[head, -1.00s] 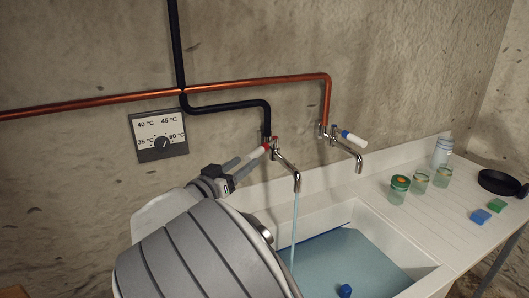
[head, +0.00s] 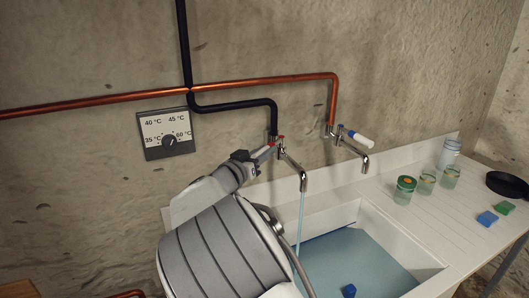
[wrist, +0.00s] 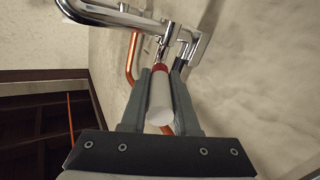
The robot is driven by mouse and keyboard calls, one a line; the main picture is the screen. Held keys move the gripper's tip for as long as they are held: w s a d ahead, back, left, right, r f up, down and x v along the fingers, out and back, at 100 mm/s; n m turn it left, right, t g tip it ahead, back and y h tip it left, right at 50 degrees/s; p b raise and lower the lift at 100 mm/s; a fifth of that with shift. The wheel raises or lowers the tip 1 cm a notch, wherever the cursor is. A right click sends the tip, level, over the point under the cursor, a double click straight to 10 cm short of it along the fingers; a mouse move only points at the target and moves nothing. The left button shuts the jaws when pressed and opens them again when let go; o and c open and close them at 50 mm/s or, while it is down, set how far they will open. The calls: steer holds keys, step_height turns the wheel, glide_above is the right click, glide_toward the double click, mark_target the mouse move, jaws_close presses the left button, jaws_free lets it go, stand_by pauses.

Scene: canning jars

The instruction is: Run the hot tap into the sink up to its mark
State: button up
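The tap with the red-ringed handle (head: 281,142) is on the left, with its spout (head: 303,183) over the sink (head: 372,208). A thin stream (head: 300,225) runs from it into bluish water (head: 362,262). A dark blue line (head: 332,231) shows on the sink's inner wall near the water surface; my arm hides the left part of the sink. My gripper (head: 268,153) is at this tap's handle. In the wrist view its fingers lie along both sides of the white handle (wrist: 160,103) and appear closed on it.
A blue-ringed tap (head: 357,138) stands to the right. A dial (head: 167,135) is on the wall. Jars (head: 404,191), a bottle (head: 449,154), a black pan (head: 507,185) and blue (head: 487,218) and green (head: 504,207) blocks stand on the drainboard. A blue object (head: 348,290) is in the sink.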

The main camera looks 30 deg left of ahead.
jaws_close()
stand_by(1.0)
